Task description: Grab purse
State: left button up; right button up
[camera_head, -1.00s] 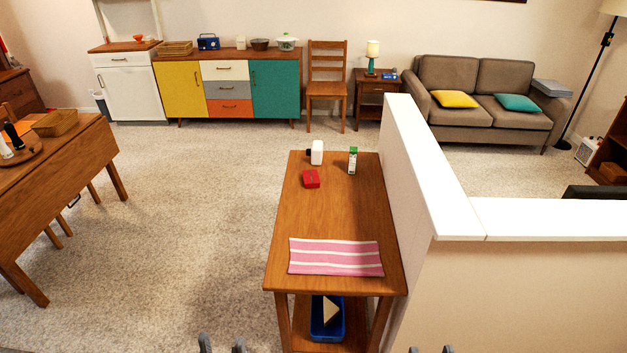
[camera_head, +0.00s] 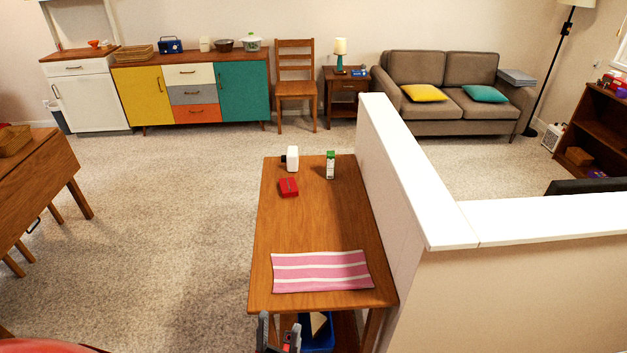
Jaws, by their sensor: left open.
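A small red item (camera_head: 289,187), possibly the purse, lies on the far half of the wooden console table (camera_head: 318,225). It is too small to tell for sure what it is. My left gripper (camera_head: 279,330) is at the bottom of the view, by the table's near edge, open, with nothing seen between its fingers. It is well short of the red item and apart from it. My right gripper is not in view.
A white bottle (camera_head: 292,158) and a green-and-white carton (camera_head: 330,165) stand behind the red item. A pink striped cloth (camera_head: 320,271) lies near the front edge. A white-topped half wall (camera_head: 402,180) borders the table's right side. Carpet (camera_head: 180,220) to the left is clear.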

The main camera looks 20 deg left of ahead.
aim_at(288, 186)
jog(key=i+j+z, duration=0.1)
jog(key=j, duration=0.4)
jog(key=i+j+z, duration=0.1)
jog(key=j, duration=0.4)
jog(key=i+j+z, duration=0.1)
jog(key=i+j, duration=0.15)
jog(key=j, duration=0.25)
jog(key=i+j+z, duration=0.1)
jog(key=j, duration=0.4)
jog(key=i+j+z, duration=0.1)
jog(key=j, duration=0.4)
jog(key=i+j, duration=0.1)
jog(key=j, duration=0.85)
jog(key=i+j, duration=0.15)
jog(key=j, duration=0.35)
jog(key=i+j, duration=0.1)
jog(key=j, duration=0.4)
